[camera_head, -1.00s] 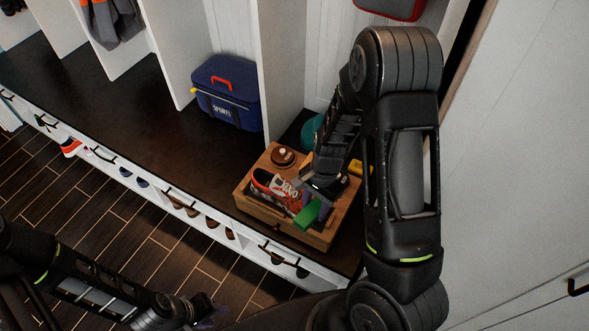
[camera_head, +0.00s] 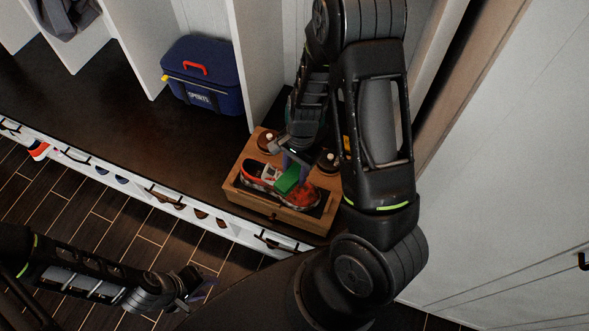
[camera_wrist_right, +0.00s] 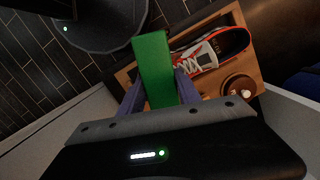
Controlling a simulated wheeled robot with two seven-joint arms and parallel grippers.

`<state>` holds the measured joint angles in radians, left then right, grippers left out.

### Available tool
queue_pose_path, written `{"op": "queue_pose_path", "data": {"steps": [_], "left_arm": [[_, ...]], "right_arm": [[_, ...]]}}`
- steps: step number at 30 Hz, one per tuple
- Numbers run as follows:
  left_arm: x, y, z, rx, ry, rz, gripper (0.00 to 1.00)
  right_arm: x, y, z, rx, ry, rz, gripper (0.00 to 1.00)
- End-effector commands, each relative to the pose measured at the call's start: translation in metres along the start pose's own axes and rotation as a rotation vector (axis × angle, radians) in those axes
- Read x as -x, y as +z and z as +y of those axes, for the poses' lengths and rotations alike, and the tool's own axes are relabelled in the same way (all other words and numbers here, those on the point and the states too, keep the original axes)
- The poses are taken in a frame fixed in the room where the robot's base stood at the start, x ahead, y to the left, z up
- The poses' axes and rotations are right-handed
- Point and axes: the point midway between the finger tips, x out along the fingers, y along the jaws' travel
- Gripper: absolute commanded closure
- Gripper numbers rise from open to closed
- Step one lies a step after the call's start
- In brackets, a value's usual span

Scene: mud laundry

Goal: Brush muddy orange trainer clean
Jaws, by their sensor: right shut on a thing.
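The orange trainer (camera_head: 302,194), with white and dark parts, lies on a wooden shoe-care box (camera_head: 264,204); it also shows in the right wrist view (camera_wrist_right: 227,42). My right gripper (camera_head: 292,160) is shut on a green brush (camera_head: 287,179), also seen in the right wrist view (camera_wrist_right: 153,65), between the purple fingers (camera_wrist_right: 158,95). In the head view the brush overlaps the trainer's middle and hides part of it; I cannot tell whether they touch. My left gripper (camera_head: 203,287) is low, over the floor, away from the box; its opening is unclear.
Round brown tins (camera_head: 266,140) sit at the back of the box, one also in the right wrist view (camera_wrist_right: 238,88). A blue sports bag (camera_head: 204,78) stands on the dark bench (camera_head: 130,125).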

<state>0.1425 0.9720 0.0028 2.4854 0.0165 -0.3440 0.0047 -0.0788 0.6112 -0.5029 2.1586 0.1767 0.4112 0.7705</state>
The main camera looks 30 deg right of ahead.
Motion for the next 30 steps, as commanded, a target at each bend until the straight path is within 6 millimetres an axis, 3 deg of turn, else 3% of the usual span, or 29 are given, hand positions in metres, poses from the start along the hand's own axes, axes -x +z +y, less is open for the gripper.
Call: {"op": "queue_pose_path", "data": {"steps": [18, 23, 30], "left_arm": [[-0.050, -0.005, -0.012, -0.011, 0.017, 0.016, 0.64], [-0.053, -0.006, -0.013, -0.013, 0.019, 0.018, 0.64], [-0.053, -0.006, -0.013, -0.013, 0.020, 0.018, 0.64]], "right_arm": [[-0.060, -0.009, 0.000, 0.000, 0.001, 0.001, 0.93], [-0.065, -0.010, 0.000, 0.000, 0.000, 0.001, 1.00], [-0.066, -0.010, 0.001, 0.000, 0.002, 0.001, 1.00]]}}
